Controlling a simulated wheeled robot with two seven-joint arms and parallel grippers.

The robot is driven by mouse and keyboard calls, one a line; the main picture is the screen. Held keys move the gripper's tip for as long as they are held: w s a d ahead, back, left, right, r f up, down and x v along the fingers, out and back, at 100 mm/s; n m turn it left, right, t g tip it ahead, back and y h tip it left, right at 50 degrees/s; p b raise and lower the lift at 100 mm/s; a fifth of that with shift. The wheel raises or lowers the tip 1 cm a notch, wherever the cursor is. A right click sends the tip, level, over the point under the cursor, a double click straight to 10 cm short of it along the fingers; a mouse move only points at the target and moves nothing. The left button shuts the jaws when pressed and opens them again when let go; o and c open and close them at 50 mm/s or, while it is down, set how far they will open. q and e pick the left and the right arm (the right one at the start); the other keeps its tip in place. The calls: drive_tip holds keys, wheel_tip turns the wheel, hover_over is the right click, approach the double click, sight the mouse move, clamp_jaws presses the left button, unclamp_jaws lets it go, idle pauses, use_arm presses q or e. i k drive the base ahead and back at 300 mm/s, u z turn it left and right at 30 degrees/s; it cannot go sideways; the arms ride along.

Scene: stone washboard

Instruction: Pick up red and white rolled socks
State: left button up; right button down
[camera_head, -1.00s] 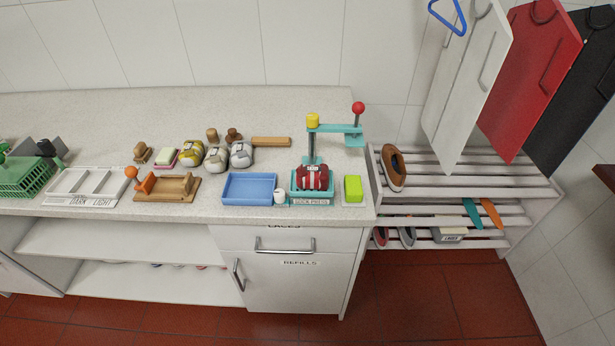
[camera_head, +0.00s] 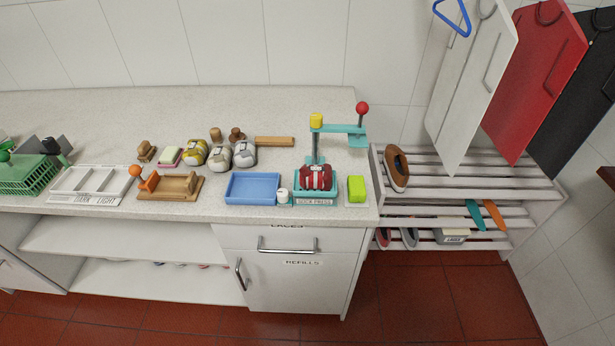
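The red and white rolled socks (camera_head: 316,177) sit in the teal sock press (camera_head: 315,201) on the counter, near its right end. The press has a teal arm with a red ball knob (camera_head: 362,108) and a yellow knob (camera_head: 316,120) above the socks. Neither of my grippers shows in the head view.
A blue tray (camera_head: 252,188) and a small white object (camera_head: 283,195) stand left of the press, and a green block (camera_head: 356,188) stands right of it. Several rolled grey and yellow items lie behind the tray. A slatted shoe rack (camera_head: 470,185) adjoins the counter on the right.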

sight(320, 177)
drive_tip(key=u, duration=1.2)
drive_tip(key=k, duration=1)
drive_tip(key=z, duration=1.9)
drive_tip(key=i, duration=0.5)
